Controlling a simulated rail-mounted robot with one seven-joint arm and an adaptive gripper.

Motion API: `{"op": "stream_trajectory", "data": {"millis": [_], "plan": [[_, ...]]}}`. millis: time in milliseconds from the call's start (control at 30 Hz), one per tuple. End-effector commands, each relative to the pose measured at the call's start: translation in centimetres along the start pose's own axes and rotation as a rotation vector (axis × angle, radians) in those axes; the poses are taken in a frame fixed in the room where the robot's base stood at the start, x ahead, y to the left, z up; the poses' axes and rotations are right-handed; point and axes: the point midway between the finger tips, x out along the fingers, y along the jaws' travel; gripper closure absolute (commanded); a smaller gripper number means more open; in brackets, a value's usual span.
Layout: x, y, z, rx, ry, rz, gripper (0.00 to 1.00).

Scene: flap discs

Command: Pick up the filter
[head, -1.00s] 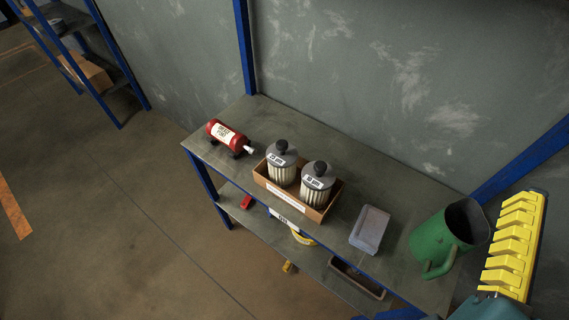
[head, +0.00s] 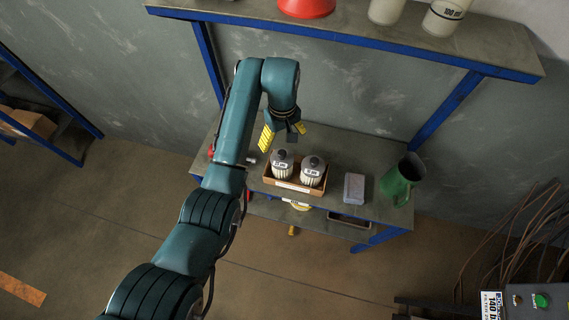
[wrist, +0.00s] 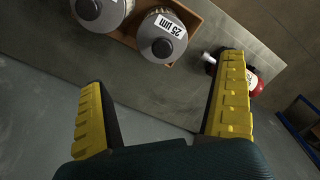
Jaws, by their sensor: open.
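Two grey-capped filters with pale pleated sides stand upright side by side in an open cardboard box (head: 283,184) on the bench. In the head view they are the left filter (head: 283,166) and the right filter (head: 312,175). In the wrist view the filter labelled 25 µm (wrist: 163,36) is nearer the red cylinder, and the other filter (wrist: 100,12) is cut by the top edge. My gripper (head: 284,134) is open and empty, above and behind the box. Its yellow-padded fingers (wrist: 160,84) are spread apart, with no filter between them.
A red cylinder (wrist: 256,82) lies beside the box, mostly hidden by my arm in the head view. A grey-lilac block (head: 355,187) and a green jug (head: 398,182) stand to the right. An upper shelf (head: 330,33) with containers overhangs behind.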

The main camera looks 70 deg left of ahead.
Motion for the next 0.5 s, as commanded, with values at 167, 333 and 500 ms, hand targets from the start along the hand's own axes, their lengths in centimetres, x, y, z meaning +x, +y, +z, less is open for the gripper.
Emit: {"op": "stream_trajectory", "data": {"millis": [167, 333, 500], "plan": [[4.6, 0.0, 0.0, 0.002, 0.000, 0.000, 0.00], [6.9, 0.1, 0.0, 0.003, 0.003, 0.002, 0.00], [9.3, -0.2, 0.1, 0.003, 0.001, 0.001, 0.00]]}}
